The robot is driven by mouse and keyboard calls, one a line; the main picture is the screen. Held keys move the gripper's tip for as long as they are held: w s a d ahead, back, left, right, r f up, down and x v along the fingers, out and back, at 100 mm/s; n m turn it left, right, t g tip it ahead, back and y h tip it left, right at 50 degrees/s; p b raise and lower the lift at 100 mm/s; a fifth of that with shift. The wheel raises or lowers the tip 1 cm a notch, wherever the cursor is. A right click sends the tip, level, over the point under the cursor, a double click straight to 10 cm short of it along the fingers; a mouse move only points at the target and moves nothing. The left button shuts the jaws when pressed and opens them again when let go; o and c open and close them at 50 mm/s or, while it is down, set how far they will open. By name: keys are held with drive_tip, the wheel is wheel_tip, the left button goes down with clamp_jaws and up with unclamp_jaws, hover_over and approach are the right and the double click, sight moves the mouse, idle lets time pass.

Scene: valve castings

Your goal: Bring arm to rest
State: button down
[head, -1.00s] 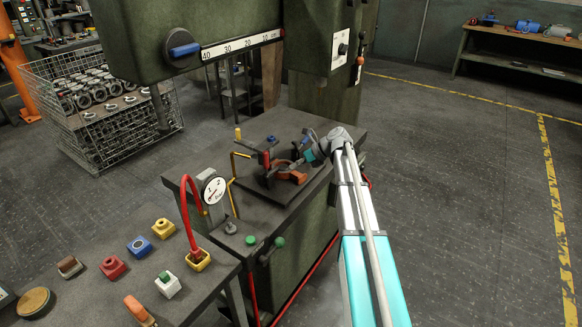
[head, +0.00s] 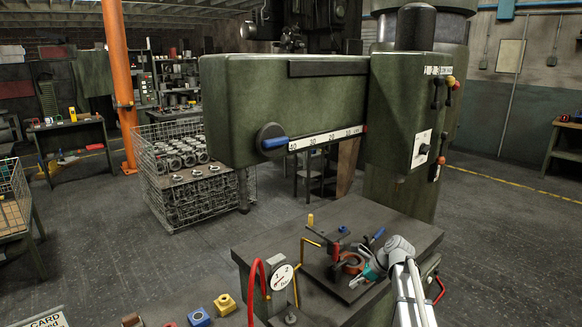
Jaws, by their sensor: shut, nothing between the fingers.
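My arm reaches in from the lower right in the head view, with its grey wrist over the right side of the machine table (head: 425,232). My gripper (head: 358,281) points down and left at the fixture plate (head: 325,272), small and partly merged with the dark parts around it. It is shut with nothing held. An orange-red ring-shaped casting (head: 352,262) sits on the plate just left of the gripper. Whether they touch cannot be told. A red clamp with a dark handle stands beside the casting.
The drill's green arm (head: 290,105) and head (head: 405,120) overhang behind the table. A pressure gauge (head: 282,277) with a red hose stands at the table's front left. A wire crate of castings (head: 195,185) stands at left. Floor to the right is clear.

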drive_tip(key=s+a+n+g+h+p, duration=0.1)
drive_tip(key=s+a+n+h+p, duration=0.1)
drive_tip(key=s+n, duration=0.8)
drive_tip(key=s+a+r+n+h+p, duration=0.1)
drive_tip(key=s+n+h+p, duration=0.2)
drive_tip(key=s+n, duration=0.8)
drive_tip(key=shift+s+a+r+n+g+h, duration=0.25)
drive_tip(key=shift+a+n+g+h, duration=0.2)
drive_tip(key=shift+h, duration=0.75)
drive_tip(key=shift+w, duration=0.1)
